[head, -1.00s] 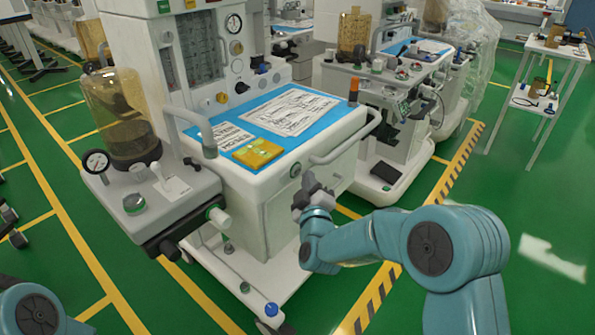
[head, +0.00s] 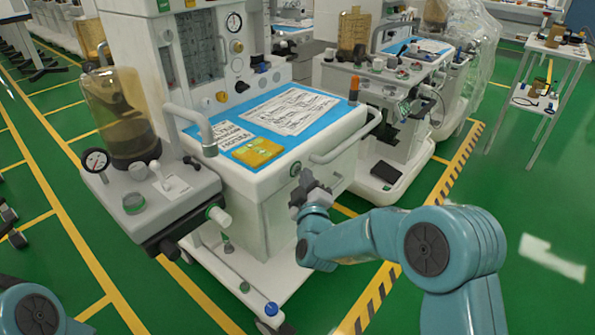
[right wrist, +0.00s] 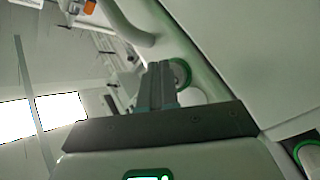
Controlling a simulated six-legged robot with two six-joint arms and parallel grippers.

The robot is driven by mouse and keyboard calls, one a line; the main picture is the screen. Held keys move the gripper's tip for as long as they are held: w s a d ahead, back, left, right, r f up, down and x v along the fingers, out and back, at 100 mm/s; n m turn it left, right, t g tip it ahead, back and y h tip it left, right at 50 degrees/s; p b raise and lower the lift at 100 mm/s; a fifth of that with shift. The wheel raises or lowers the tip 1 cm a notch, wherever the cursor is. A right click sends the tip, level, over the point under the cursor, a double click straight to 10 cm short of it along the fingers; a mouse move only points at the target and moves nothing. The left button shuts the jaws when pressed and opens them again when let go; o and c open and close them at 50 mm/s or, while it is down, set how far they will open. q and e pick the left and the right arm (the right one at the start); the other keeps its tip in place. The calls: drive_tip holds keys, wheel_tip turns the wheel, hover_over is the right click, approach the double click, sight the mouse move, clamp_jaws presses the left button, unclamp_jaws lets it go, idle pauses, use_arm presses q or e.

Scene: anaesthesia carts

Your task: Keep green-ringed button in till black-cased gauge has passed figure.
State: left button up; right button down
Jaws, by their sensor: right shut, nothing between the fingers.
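The green-ringed button (head: 295,169) sits on the white front of the near cart, below the worktop corner. In the right wrist view the button (right wrist: 181,73) shows just past the fingertips, partly covered by them. My right gripper (head: 306,174) is shut and empty, its tips close beside the button; I cannot tell whether they touch it or whether it is pressed in. The fingers also show in the right wrist view (right wrist: 160,72). A black-cased gauge (head: 96,161) stands at the cart's left side; its needle is too small to read. My left gripper is out of view.
A grey handle (head: 346,140) curves over the front edge near my right gripper.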

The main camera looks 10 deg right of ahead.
drive_tip(key=shift+w+a, duration=0.3)
drive_tip(key=shift+w, duration=0.1)
idle(0.8)
idle(2.9)
drive_tip(key=shift+s+d+b, duration=0.4)
drive_tip(key=shift+s+d, duration=0.15)
drive_tip(key=shift+s, duration=0.15)
drive_tip(key=s+d+b, duration=0.1)
drive_tip(key=s, duration=0.1)
drive_tip(key=s+d, duration=0.2)
drive_tip(key=shift+b, duration=0.4)
